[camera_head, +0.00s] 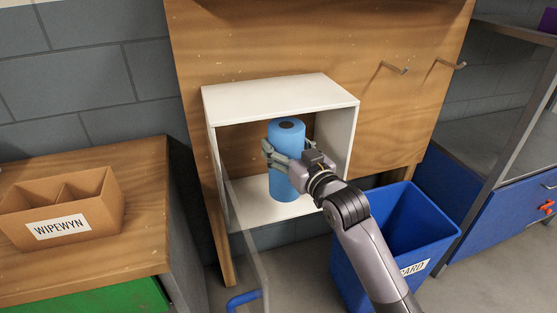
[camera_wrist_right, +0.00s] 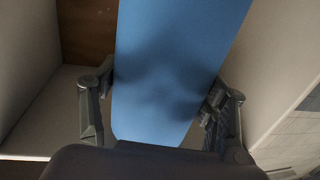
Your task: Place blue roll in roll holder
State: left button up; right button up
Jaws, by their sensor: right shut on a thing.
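The blue roll (camera_head: 284,186) stands upright, or nearly so, inside the white open-fronted roll holder (camera_head: 280,97) on the wooden board. Its dark core opening shows at the top. My right gripper (camera_head: 289,160) is shut around the middle of the roll, with a finger on each side. In the right wrist view the blue roll (camera_wrist_right: 175,70) fills the space between the two fingers of the right gripper (camera_wrist_right: 160,105). I cannot tell if the roll's bottom touches the holder's floor. My left gripper is not in view.
A cardboard box (camera_head: 65,205) labelled WIPEWYN sits on the wooden bench (camera_head: 130,240) at left. A blue bin (camera_head: 410,225) stands below right of the holder. A clear panel (camera_head: 240,225) hangs at the holder's front left. Metal hooks (camera_head: 395,69) stick out of the board.

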jog(key=d+x, duration=0.1)
jog(key=x, duration=0.5)
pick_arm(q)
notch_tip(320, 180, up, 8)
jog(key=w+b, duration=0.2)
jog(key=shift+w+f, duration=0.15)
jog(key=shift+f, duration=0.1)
pick_arm(e)
notch_tip(320, 180, down, 7)
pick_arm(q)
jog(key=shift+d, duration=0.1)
pick_arm(e)
jog(key=shift+w+r, duration=0.1)
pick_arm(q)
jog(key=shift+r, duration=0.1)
pick_arm(e)
jog(key=o, duration=1.5)
jog(key=shift+f, duration=0.25)
jog(key=shift+o, duration=0.2)
